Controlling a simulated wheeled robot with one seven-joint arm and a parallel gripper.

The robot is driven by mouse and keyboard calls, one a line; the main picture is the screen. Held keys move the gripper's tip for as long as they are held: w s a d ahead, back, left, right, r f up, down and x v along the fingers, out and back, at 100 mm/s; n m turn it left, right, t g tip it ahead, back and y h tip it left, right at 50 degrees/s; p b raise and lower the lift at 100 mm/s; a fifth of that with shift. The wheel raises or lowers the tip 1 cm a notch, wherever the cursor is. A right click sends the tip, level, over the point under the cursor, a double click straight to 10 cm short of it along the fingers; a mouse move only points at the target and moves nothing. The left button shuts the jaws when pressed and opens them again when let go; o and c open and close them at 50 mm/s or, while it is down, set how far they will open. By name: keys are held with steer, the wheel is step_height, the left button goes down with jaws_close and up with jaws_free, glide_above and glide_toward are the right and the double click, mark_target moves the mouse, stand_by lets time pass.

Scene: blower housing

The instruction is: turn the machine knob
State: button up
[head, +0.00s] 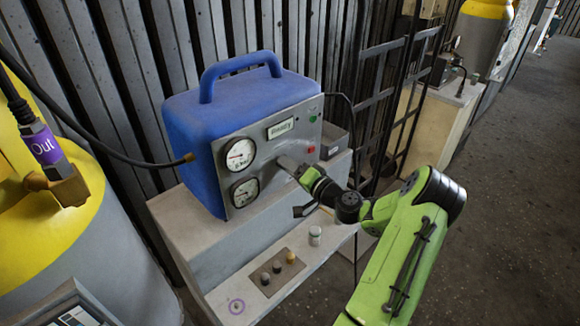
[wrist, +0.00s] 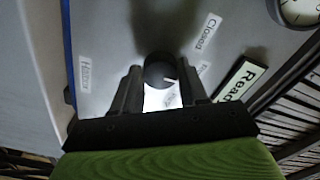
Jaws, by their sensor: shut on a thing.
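The blue machine (head: 268,98) has a grey front panel with two round dials and a white label plate. The dark round knob (wrist: 159,69), with a small pale pointer mark, is on that panel in the wrist view. My gripper (wrist: 161,78) reaches the panel with one finger on each side of the knob and is shut on it. In the head view my gripper (head: 287,166) meets the panel right of the dials and hides the knob. A label reading Closed (wrist: 207,33) sits above right of the knob. Other labels around it are tilted or partly hidden.
A yellow tank (head: 60,235) with a hose stands left. A dark metal rack (head: 385,95) stands right. The floor at far right is clear.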

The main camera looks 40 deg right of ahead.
stand_by(0.3)
steer(key=o, duration=1.1)
steer(key=shift+c, duration=0.2)
steer(key=s, duration=1.5)
steer(key=shift+s+d+p, duration=0.2)
steer(key=shift+s+p, duration=0.1)
steer(key=shift+s, duration=0.1)
